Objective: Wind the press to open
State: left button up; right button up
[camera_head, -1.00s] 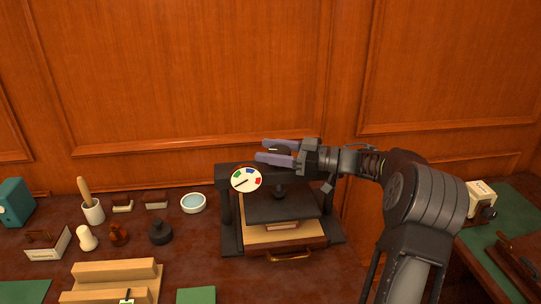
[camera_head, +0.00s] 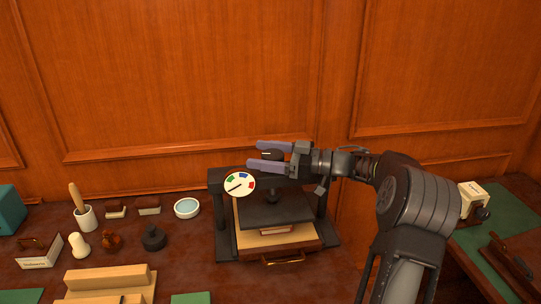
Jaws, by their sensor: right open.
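The black press (camera_head: 222,224) stands on the dark desk, with a frame, a central screw and a flat plate (camera_head: 275,207). A book (camera_head: 277,230) lies under the plate on a light board. A round white dial (camera_head: 239,185) with coloured marks and a black pointer is on the press's front left. The pointer lies toward the lower left. My right gripper (camera_head: 266,154) reaches in from the right above the press's top bar. Its two fingers point left and are open, on either side of a dark knob (camera_head: 271,154) on top. My left gripper is not in view.
A wooden drawer with a brass handle (camera_head: 283,260) is at the press's base. To the left stand a white bowl (camera_head: 187,208), a dark round weight (camera_head: 153,238), stamps and a cup (camera_head: 86,217). A wood-panelled wall is close behind. A green-topped desk (camera_head: 470,258) is at right.

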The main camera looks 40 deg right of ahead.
jog(key=shift+v, duration=3.9)
jog(key=shift+c, duration=0.2)
